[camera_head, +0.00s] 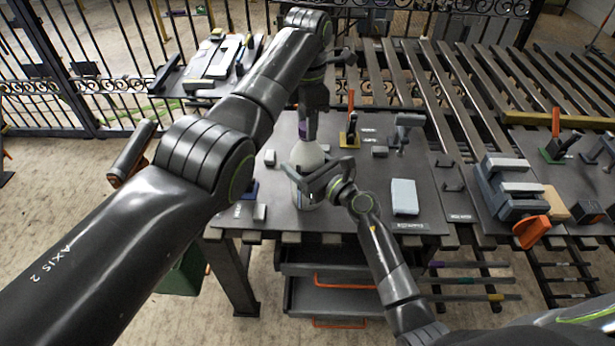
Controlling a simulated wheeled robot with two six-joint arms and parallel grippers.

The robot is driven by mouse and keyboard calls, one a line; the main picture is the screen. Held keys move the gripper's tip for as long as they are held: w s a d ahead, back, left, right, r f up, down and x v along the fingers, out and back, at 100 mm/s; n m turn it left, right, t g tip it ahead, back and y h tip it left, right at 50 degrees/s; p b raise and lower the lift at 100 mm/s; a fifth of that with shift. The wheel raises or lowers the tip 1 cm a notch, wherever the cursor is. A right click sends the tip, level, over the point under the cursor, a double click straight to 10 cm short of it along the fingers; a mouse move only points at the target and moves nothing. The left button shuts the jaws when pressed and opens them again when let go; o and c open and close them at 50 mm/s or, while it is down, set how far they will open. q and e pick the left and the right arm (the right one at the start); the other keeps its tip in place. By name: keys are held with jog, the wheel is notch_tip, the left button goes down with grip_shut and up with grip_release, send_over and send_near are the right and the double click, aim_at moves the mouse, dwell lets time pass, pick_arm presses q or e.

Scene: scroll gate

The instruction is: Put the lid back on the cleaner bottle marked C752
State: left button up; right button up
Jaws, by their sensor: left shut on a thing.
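The cleaner bottle (307,155) is white and rounded and stands upright near the front of the dark bench; I cannot read its marking. My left gripper (308,132) points down just above the bottle. It is shut on a small purple piece (302,124), which looks like the lid and is mostly hidden by the fingers. I cannot tell whether the lid touches the bottle's neck. My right gripper (322,178) reaches in from the lower right, with its fingers at the bottle's body. Whether they press on it is not clear.
The bench top (350,215) also holds a pale blue block (404,196), a tool with a yellow base (349,137) and a grey clamp-like tool (404,128). A vise with an orange handle (515,195) stands at the right. Slatted rails fill the back right.

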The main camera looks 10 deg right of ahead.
pick_arm(q)
jog(key=m, duration=0.5)
jog(key=shift+c, duration=0.3)
jog(key=m, duration=0.6)
jog(key=shift+m, duration=0.3)
jog(key=m, duration=2.1)
jog(key=shift+m, duration=0.3)
jog(key=m, duration=0.4)
jog(key=shift+m, duration=0.4)
jog(key=m, duration=0.5)
jog(key=o, duration=1.1)
jog(key=shift+f, duration=0.1)
